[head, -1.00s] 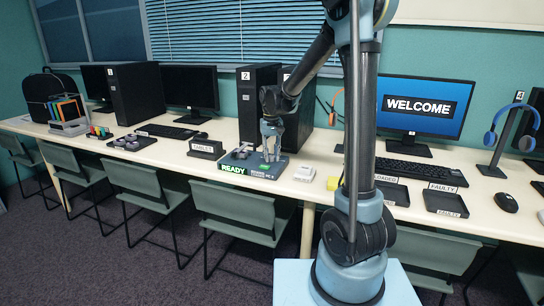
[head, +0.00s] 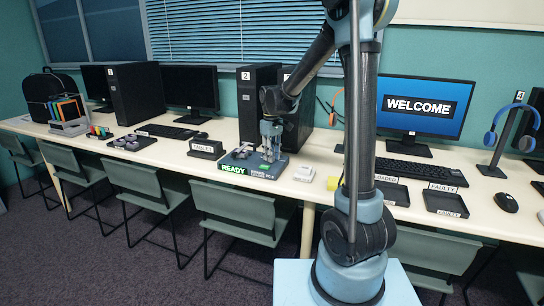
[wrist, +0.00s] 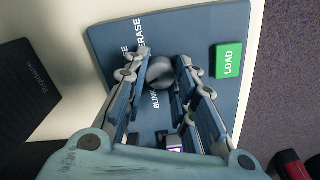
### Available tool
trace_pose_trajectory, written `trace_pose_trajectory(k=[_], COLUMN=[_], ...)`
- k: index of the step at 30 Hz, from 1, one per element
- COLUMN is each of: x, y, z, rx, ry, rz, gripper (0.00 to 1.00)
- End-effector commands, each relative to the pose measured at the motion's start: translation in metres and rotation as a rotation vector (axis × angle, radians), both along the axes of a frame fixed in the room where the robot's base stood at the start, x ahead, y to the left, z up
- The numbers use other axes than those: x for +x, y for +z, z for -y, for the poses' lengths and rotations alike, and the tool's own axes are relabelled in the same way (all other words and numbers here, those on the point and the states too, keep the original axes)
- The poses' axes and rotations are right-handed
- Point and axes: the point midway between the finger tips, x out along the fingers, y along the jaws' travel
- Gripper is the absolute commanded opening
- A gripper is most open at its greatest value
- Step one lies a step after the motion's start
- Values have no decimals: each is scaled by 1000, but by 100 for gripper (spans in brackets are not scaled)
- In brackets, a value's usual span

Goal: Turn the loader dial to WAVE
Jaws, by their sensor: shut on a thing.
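The loader (head: 240,160) is a dark blue box on the long table, with a green READY sign (head: 233,170) on its front. In the wrist view its blue top panel (wrist: 210,28) carries a round dark grey dial (wrist: 159,76). My gripper (wrist: 161,68) has its fingers on both sides of the dial and is shut on it. White lettering ERASE and BLINK shows around the dial; another label ending in E is partly hidden by a finger. I cannot read the dial's pointer. In the head view my gripper (head: 271,150) stands over the loader, hiding the dial.
A green LOAD button (wrist: 228,60) sits on the panel beside the dial. A purple item (wrist: 173,143) shows partly between the fingers. Computer tower 2 (head: 252,100) stands behind.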

Motion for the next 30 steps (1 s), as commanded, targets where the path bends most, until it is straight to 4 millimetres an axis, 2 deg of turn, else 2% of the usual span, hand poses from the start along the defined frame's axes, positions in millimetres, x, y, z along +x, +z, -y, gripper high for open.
trace_pose_trajectory(k=[12, 13, 15, 16, 26, 30], x=[0, 0, 0, 0, 0, 0], y=[0, 0, 0, 0, 1, 9], z=[1, 1, 1, 1, 0, 0], rx=[-1, -1, -1, -1, 0, 0], ry=[7, 6, 6, 6, 6, 6], rz=[0, 0, 0, 0, 0, 0], gripper=[1, 27, 43, 46, 46, 46])
